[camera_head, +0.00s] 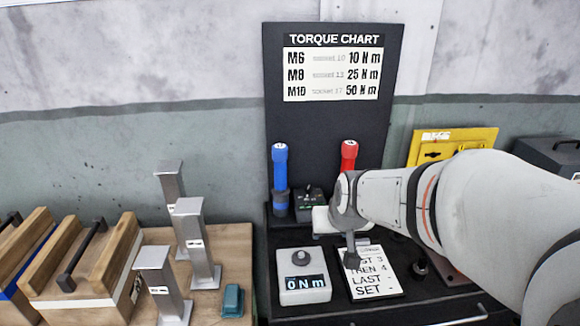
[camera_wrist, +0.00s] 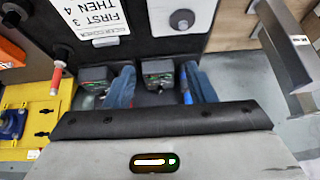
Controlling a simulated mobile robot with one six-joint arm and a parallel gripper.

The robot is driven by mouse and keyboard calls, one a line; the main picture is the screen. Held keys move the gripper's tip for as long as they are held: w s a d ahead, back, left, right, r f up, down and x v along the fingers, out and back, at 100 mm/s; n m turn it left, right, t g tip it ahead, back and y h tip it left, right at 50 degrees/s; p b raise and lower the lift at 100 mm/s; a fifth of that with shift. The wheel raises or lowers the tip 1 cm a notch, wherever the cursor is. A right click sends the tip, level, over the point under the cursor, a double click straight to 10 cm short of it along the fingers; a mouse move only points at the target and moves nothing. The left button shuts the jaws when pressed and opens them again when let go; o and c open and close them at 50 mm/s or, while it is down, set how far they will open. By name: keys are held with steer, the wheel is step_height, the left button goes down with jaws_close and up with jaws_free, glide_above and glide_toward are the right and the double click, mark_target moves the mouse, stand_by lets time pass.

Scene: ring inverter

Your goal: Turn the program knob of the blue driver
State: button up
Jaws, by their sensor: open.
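The blue driver (camera_head: 280,180) stands upright at the back of the black bench, left of the red driver (camera_head: 348,155). A small dark control box (camera_head: 309,203) with a knob on top sits just right of it. In the wrist view the blue driver (camera_wrist: 187,86) shows as a bright blue strip beside a control box (camera_wrist: 157,75). My gripper (camera_wrist: 160,86) is open and empty. Its two dark bluish fingers appear on either side of that box in the picture. I cannot tell their height above the knob.
A second control box (camera_wrist: 95,76) is close to the left finger. A white tester (camera_head: 303,277) reading 0 N m and a printed card (camera_head: 374,275) lie in front. The torque chart board (camera_head: 330,125) rises behind. Metal posts (camera_head: 195,240) stand on the left bench.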

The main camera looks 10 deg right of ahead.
steer(key=w+f+t, duration=0.2)
steer(key=w+f, duration=0.1)
steer(key=w, duration=0.6)
steer(key=w+f+t, duration=0.2)
steer(key=w, duration=0.7)
steer(key=t+h, duration=0.1)
steer(key=t, duration=0.2)
glide_toward(308, 188)
steer(key=shift+w+f+m, duration=0.15)
steer(key=shift+w+m, duration=0.05)
steer(key=shift+m, duration=0.2)
steer(key=shift+p+x, duration=0.7)
steer(key=shift+x, duration=3.25)
steer(key=shift+d, duration=0.1)
steer(key=c, duration=0.9)
steer(key=shift+a, duration=0.2)
steer(key=shift+d, duration=0.15)
